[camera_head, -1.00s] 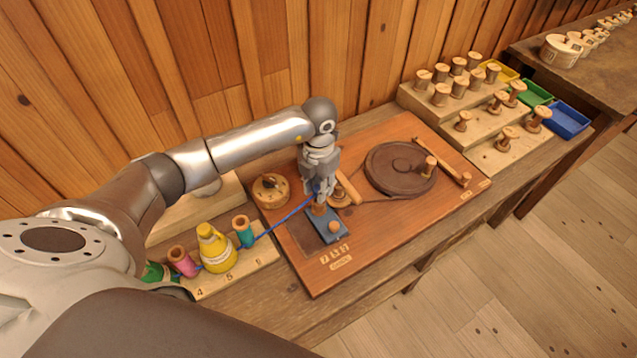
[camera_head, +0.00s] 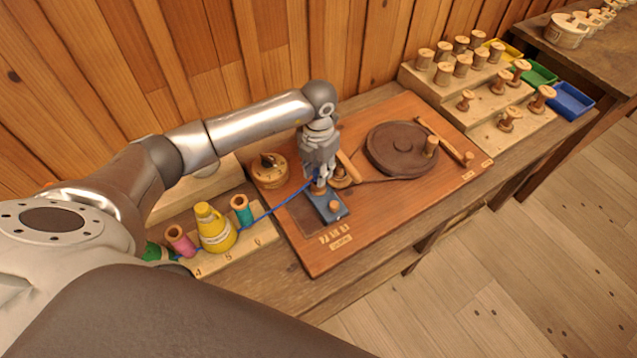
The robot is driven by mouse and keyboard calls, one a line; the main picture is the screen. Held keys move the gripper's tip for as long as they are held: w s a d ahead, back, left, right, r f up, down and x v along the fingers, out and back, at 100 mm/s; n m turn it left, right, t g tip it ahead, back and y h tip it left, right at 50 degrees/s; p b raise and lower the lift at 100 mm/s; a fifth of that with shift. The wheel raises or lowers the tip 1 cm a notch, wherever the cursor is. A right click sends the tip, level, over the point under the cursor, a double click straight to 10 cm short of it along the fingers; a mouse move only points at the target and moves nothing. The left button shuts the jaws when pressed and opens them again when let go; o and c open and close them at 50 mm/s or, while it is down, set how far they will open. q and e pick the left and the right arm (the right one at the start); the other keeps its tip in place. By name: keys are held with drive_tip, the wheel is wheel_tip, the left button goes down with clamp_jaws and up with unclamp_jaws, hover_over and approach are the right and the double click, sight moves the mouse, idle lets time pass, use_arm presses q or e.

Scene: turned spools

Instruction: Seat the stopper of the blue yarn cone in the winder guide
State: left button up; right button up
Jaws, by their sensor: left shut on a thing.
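My left gripper (camera_head: 318,182) points down over the wooden board and is shut on a small wooden stopper (camera_head: 319,190). The blue yarn (camera_head: 280,205) runs from the gripper down left past the numbered stand. The blue yarn cone is not visible; my arm may hide it. My right gripper is not in view.
A yellow cone (camera_head: 214,230), a teal spool (camera_head: 241,210) and a pink spool (camera_head: 180,241) stand on the stand at left. A round wooden box (camera_head: 269,172) and a dark turntable (camera_head: 400,148) are close by. Spools fill a stepped rack (camera_head: 440,92) at right.

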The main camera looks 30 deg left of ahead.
use_arm(q)
drive_tip(key=shift+f, duration=0.45)
drive_tip(key=o, duration=0.8)
drive_tip(key=o, duration=0.4)
drive_tip(key=shift+r, duration=0.1)
wheel_tip(320, 180, up, 9)
drive_tip(key=p, duration=0.5)
